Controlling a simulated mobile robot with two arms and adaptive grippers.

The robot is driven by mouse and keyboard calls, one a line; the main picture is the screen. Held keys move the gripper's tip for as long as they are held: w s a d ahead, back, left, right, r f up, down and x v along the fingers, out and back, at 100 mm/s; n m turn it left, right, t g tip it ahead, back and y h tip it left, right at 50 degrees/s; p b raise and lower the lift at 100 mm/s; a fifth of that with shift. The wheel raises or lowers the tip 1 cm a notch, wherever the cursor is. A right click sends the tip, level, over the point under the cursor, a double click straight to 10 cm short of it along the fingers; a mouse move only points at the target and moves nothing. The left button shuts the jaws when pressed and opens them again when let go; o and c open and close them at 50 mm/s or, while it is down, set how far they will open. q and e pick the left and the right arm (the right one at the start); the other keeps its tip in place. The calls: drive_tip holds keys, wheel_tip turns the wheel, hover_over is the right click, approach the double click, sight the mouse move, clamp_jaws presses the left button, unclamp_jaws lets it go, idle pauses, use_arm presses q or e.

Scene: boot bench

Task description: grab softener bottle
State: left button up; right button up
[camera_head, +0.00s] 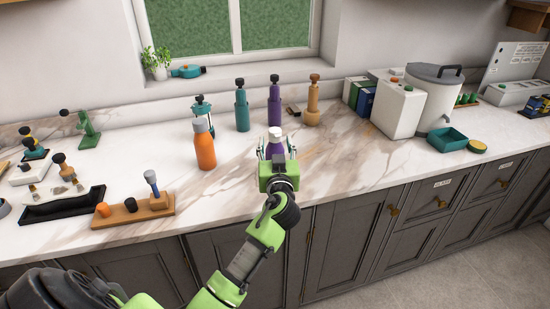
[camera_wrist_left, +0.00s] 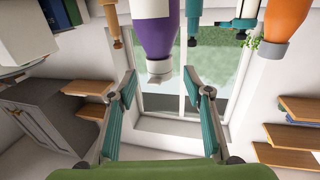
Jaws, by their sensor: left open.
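The likely softener bottle is purple with a white label and white cap. In the head view only its upper part (camera_head: 275,133) shows, behind my left gripper, which hides the rest. In the left wrist view the bottle (camera_wrist_left: 154,30) appears upside down, just past the fingertips and roughly in line with the gap between them. My left gripper (camera_head: 277,152) is open, its teal-padded fingers (camera_wrist_left: 160,80) spread apart with nothing between the pads. I cannot tell whether a finger touches the bottle. My right gripper is in neither view.
An orange bottle (camera_head: 205,149) stands to the left. Teal (camera_head: 242,110), purple (camera_head: 274,103) and tan (camera_head: 312,106) bottle-like items stand behind. A white box (camera_head: 397,110) and a lidded bucket (camera_head: 434,92) stand right. The marble counter (camera_head: 345,165) is clear right of the gripper.

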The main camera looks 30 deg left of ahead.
sight(275, 140)
use_arm(q)
drive_tip(key=shift+w+a+r, duration=0.1)
drive_tip(key=shift+w+a, duration=0.15)
drive_tip(key=shift+w, duration=0.05)
drive_tip(key=p+x, duration=0.2)
drive_tip(key=x, duration=0.1)
drive_tip(key=shift+w+f, duration=0.1)
drive_tip(key=shift+f, duration=0.2)
drive_tip(key=shift+w+a+f, duration=0.15)
drive_tip(key=shift+w+a, duration=0.2)
drive_tip(key=shift+w, duration=0.15)
drive_tip(key=shift+c, duration=0.4)
clamp_jaws()
